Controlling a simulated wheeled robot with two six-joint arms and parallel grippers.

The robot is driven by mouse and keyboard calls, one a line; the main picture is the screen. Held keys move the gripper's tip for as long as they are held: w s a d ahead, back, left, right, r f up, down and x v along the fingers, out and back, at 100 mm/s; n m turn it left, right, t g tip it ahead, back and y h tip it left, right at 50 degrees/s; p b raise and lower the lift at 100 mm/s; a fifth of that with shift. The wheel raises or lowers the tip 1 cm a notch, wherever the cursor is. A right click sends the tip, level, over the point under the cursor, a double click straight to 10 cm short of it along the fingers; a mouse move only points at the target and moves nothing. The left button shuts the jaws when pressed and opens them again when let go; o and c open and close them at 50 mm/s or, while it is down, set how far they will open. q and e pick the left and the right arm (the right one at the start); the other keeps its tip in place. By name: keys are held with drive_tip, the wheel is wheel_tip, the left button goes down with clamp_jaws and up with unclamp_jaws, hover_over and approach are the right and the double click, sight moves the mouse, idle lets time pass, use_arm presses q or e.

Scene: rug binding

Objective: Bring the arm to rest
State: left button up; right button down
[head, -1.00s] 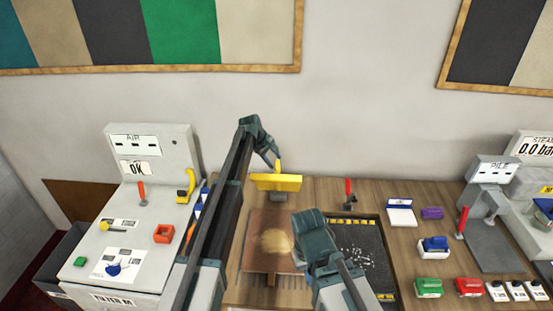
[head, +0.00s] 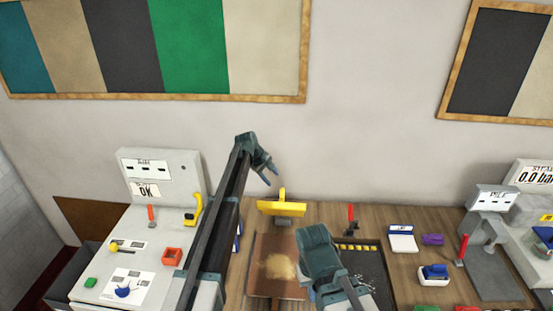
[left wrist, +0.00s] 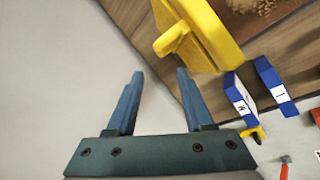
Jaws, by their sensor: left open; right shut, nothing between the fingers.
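My left gripper (head: 268,178) is open and empty in the head view, raised in front of the wall above the yellow bar-shaped piece (head: 281,208). The left wrist view shows its two spread fingers (left wrist: 160,74) with nothing between them. The yellow piece with its upright handle (left wrist: 203,32) lies apart, beyond the fingers at the upper right. My right gripper (head: 338,288) is shut and empty, low over the dark tray (head: 372,262); its fingers are hard to make out.
A brown board (head: 268,285) with a tan patch lies below the yellow piece. The AIR machine (head: 160,180) stands at left, the PILE press (head: 490,205) at right. A red-handled tool (head: 350,216) stands by the tray. The wall space around my left gripper is clear.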

use_arm(q)
drive_tip(key=s+d+f+m+g+y+b, duration=0.1)
drive_tip(key=s+f+m+b, duration=0.3)
drive_tip(key=s, duration=1.1)
drive_tip(key=s+d+f+m+g+y+b, duration=0.1)
drive_tip(key=s+f+m+b, duration=0.4)
drive_tip(key=s+f+b, duration=0.5)
drive_tip(key=s+d+f+m+g+y+b, duration=0.1)
drive_tip(key=s+f+m+b, duration=0.4)
drive_tip(key=s, duration=1.6)
wheel_tip(320, 180, down, 5)
drive_tip(key=shift+s+d+r+g+y+b, duration=0.15)
drive_tip(key=shift+s+d+g+y+b, duration=0.2)
drive_tip(key=shift+d+y+b, duration=0.65)
use_arm(e)
wheel_tip(320, 180, down, 22)
drive_tip(key=shift+r, duration=0.25)
use_arm(q)
drive_tip(key=shift+w+a, duration=0.15)
drive_tip(key=shift+a, duration=0.1)
